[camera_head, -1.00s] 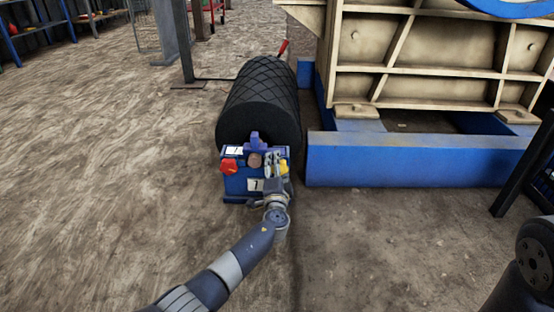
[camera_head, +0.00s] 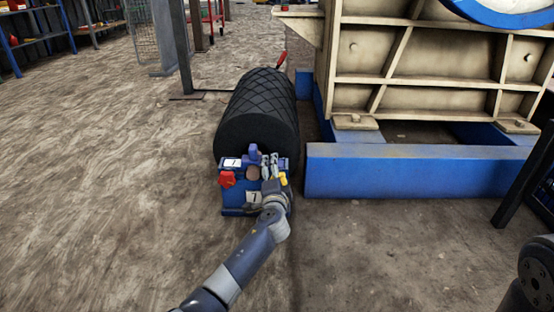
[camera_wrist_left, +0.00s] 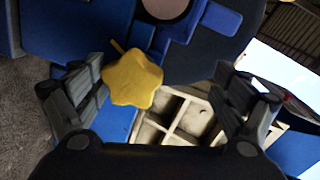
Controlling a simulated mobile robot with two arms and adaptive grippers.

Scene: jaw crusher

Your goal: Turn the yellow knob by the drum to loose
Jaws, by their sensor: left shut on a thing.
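The yellow star-shaped knob (camera_head: 283,179) is at the right side of a blue box (camera_head: 233,195) in front of the black, diamond-ribbed drum (camera_head: 262,100). My left gripper (camera_head: 268,165) is at the box, right beside the knob. In the left wrist view the knob (camera_wrist_left: 133,80) lies between the two fingers, close to the left one. A gap shows between it and the right finger in that view. My right gripper is not in view.
A red knob (camera_head: 227,179) sits on the box's left side, and a blue upright part (camera_head: 254,153) stands between the knobs. A blue beam (camera_head: 400,172) under the cream crusher frame lies to the right. The floor at left is clear.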

